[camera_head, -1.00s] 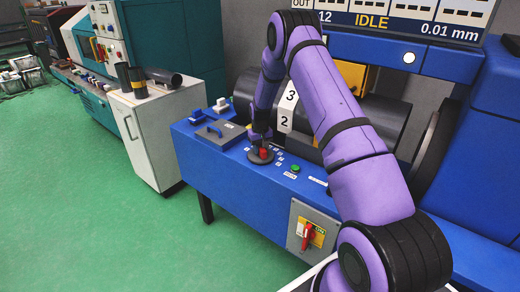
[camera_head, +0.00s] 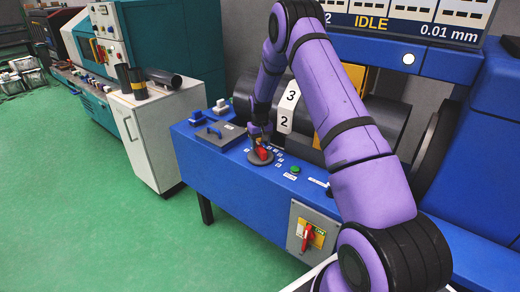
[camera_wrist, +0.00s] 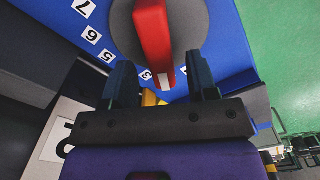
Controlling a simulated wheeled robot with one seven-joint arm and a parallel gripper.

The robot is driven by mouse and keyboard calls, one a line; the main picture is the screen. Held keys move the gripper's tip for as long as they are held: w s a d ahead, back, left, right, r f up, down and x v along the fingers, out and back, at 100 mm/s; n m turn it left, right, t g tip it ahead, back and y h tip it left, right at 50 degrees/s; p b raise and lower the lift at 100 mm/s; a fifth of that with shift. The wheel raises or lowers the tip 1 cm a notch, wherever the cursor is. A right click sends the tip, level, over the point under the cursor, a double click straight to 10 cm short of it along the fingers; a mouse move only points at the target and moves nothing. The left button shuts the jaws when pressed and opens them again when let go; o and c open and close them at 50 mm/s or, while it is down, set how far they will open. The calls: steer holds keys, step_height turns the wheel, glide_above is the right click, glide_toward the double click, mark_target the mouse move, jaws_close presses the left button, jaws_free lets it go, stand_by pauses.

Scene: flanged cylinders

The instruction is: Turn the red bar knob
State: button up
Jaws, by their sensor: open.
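The red bar knob (camera_head: 261,154) sits on a round dark grey dial on top of the blue machine bench. In the wrist view the knob (camera_wrist: 153,42) is a red bar with a white mark at its lower end, which points near the number 3. My gripper (camera_head: 259,134) is over the dial and looks close above the knob. In the wrist view my gripper (camera_wrist: 160,66) is open, its two dark fingers to either side of the knob's lower end with gaps. I cannot tell whether the fingertips reach down beside the bar.
Number labels (camera_wrist: 92,35) ring the dial. A red switch handle (camera_head: 307,238) is on the bench front. A dark cylinder (camera_head: 385,122) lies behind my arm. A display reads IDLE.

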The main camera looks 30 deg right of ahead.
step_height(320, 180, up, 7)
steer(key=shift+r, duration=0.2)
stand_by(0.4)
steer(key=shift+a+r, duration=0.1)
steer(key=shift+r, duration=0.2)
step_height(320, 180, up, 17)
steer(key=t, duration=0.1)
glide_above(260, 147)
steer(key=s+a, duration=0.6)
steer(key=s, duration=0.1)
steer(key=s+a+r+n+t, duration=0.1)
steer(key=s+a+r, duration=0.2)
steer(key=s+r, duration=0.2)
steer(key=s+a+r+t, duration=0.1)
steer(key=s+a+r, duration=0.2)
steer(key=s+r, duration=0.3)
steer(key=s+a+r+t, duration=0.1)
steer(key=s+a, duration=0.2)
steer(key=s, duration=1)
steer(key=s+a+r+n+t, duration=0.1)
steer(key=s+a+r, duration=0.1)
steer(key=s, duration=1.2)
steer(key=shift+s+a+r, duration=0.15)
steer(key=shift+a+r, duration=0.05)
steer(key=shift+a, duration=0.4)
